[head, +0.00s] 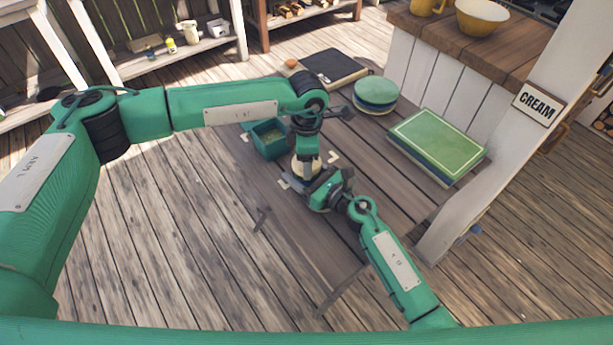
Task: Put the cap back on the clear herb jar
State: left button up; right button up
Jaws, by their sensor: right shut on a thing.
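A small pale rounded thing (304,168), probably the herb jar, shows on the low wooden table between my two grippers. The grippers cover much of it, and I cannot make out a separate cap. My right gripper (324,190) comes in from the lower right and is shut at the near side of the pale thing, seemingly on it. My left gripper (305,143) points down from above, close over the pale thing. Its fingertips are hidden, so I cannot tell whether it is open or holds anything.
A green open box (269,139) stands just left of the grippers. A dark tray (334,68), a round green cushion (376,91) and a green rectangular block (437,144) lie behind and right. A white post (490,150) rises at right. The near tabletop is clear.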

pick_arm(q)
jog(key=m, duration=0.7)
jog(key=shift+m, duration=0.4)
jog(key=m, duration=1)
jog(key=shift+m, duration=0.4)
jog(key=m, duration=0.9)
jog(key=shift+m, duration=0.3)
jog(key=shift+f, duration=0.1)
jog(key=o, duration=1.1)
